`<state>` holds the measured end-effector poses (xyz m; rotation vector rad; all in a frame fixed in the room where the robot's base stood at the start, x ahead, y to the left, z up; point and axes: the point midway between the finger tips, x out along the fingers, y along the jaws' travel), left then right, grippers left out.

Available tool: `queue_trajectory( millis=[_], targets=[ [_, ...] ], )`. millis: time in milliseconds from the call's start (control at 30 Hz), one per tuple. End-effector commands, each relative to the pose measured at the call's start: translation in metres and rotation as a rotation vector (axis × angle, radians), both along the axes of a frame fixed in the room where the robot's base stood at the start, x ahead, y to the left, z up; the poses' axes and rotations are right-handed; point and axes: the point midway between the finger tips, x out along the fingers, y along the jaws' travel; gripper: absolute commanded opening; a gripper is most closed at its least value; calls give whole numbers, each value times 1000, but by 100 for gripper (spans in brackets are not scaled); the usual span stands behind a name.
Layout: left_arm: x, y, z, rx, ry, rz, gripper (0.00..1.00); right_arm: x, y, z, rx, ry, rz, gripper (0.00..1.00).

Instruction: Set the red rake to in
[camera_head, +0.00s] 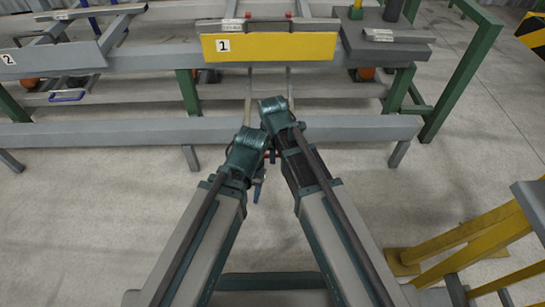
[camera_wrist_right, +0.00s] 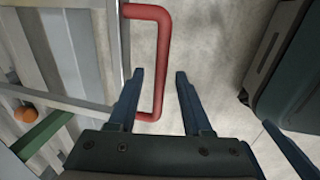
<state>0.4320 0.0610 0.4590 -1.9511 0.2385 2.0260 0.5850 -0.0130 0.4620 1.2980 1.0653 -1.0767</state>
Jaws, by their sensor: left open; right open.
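The red rake's handle (camera_wrist_right: 163,50) is a red U-shaped bar in the right wrist view. A little red also shows between my arms in the head view (camera_head: 271,155), below two thin rods under the yellow panel marked 1 (camera_head: 270,47). My right gripper (camera_wrist_right: 159,72) is open, with its blue fingers on either side of the handle's long bar as seen in the wrist view. I cannot tell whether they touch it. My left gripper (camera_head: 258,188) is open, just below the red part in the head view. My right fingers are hidden there by my wrist.
A grey rail (camera_head: 345,128) crosses in front of the table. A panel marked 2 (camera_head: 10,59) and a blue handle (camera_head: 68,96) are at the left. A yellow frame (camera_head: 455,240) stands at the lower right. Bare floor (camera_head: 90,200) lies left of my arms.

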Motion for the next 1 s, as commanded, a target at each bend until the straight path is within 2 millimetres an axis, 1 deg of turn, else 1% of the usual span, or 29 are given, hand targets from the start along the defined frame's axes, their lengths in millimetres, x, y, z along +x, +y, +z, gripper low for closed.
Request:
queue_trajectory(
  millis=[267, 300, 367, 400, 533, 1000],
  targets=[
    [0, 0, -1, 0, 0, 1, 50, 0, 0, -1, 0, 0, 0, 50],
    [0, 0, -1, 0, 0, 1, 50, 0, 0, -1, 0, 0, 0, 42],
    [0, 0, -1, 0, 0, 1, 50, 0, 0, -1, 0, 0, 0, 32],
    [0, 0, -1, 0, 0, 1, 50, 0, 0, -1, 0, 0, 0, 24],
    [0, 0, -1, 0, 0, 1, 50, 0, 0, -1, 0, 0, 0, 1],
    [0, 0, -1, 0, 0, 1, 50, 0, 0, -1, 0, 0, 0, 0]
  ],
)
